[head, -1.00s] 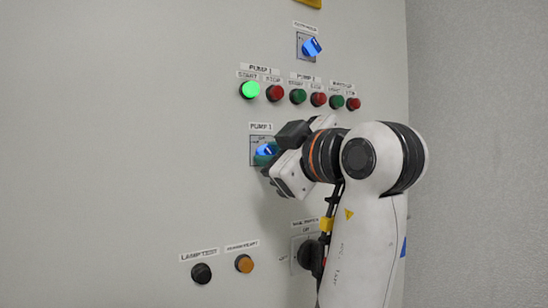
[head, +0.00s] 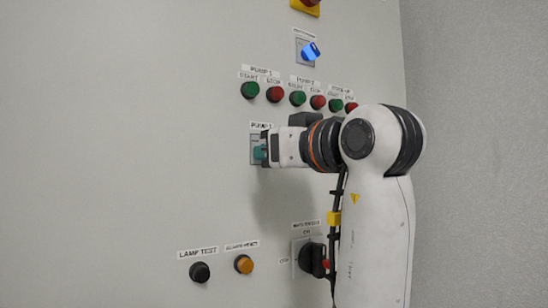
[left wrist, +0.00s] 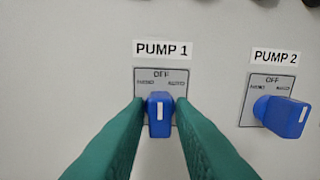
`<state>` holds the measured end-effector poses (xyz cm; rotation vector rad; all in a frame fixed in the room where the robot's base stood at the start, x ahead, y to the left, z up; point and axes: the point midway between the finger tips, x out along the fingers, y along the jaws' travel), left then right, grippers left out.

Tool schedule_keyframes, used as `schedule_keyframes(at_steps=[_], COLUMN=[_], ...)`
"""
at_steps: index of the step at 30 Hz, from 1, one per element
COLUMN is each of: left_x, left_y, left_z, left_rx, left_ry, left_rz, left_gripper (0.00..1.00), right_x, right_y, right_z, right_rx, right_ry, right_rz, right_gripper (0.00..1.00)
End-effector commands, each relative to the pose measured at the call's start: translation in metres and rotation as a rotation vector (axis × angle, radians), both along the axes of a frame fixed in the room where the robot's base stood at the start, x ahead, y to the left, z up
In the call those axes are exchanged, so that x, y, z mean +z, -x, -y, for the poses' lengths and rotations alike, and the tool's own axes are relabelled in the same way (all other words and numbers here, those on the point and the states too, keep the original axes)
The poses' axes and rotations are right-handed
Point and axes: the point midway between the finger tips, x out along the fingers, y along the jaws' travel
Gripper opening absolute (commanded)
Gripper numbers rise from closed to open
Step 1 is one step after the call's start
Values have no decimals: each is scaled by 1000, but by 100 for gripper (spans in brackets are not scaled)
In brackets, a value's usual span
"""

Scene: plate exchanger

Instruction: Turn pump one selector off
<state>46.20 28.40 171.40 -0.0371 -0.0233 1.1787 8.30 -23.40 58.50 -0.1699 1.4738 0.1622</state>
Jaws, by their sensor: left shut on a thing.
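The pump 1 selector (left wrist: 159,113) is a blue knob with a white line, below the "PUMP 1" label. In the left wrist view it stands upright, its white line pointing up to OFF. My left gripper (left wrist: 159,117) has its teal fingers shut on the knob, one on each side. In the head view the gripper (head: 260,153) is level at the selector's plate (head: 254,140) and hides the knob. My right gripper is not in view.
The pump 2 selector (left wrist: 284,115) is a blue knob just right of my fingers, turned to one side. Green and red buttons (head: 275,94) sit in a row above. A black rotary switch (head: 310,258) is below, near my arm. The panel's left side is clear.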

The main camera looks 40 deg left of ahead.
Motion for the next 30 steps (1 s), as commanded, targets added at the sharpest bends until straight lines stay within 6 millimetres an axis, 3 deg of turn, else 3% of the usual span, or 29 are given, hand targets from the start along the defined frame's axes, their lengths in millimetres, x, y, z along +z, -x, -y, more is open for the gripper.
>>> schedule_keyframes(at_steps=[18,19,21,30], left_x=[2,2,2,1], left_y=[0,1,1,1], left_z=[0,0,0,2], left_rx=[-2,-2,-1,-1], left_ry=[-21,-21,-21,-18], left_rz=[-36,-36,-36,-37], left_gripper=[0,27,35,35], right_x=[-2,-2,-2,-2], right_y=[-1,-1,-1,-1], right_z=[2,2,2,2], right_rx=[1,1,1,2], right_ry=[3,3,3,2], right_rz=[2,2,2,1], right_gripper=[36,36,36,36])
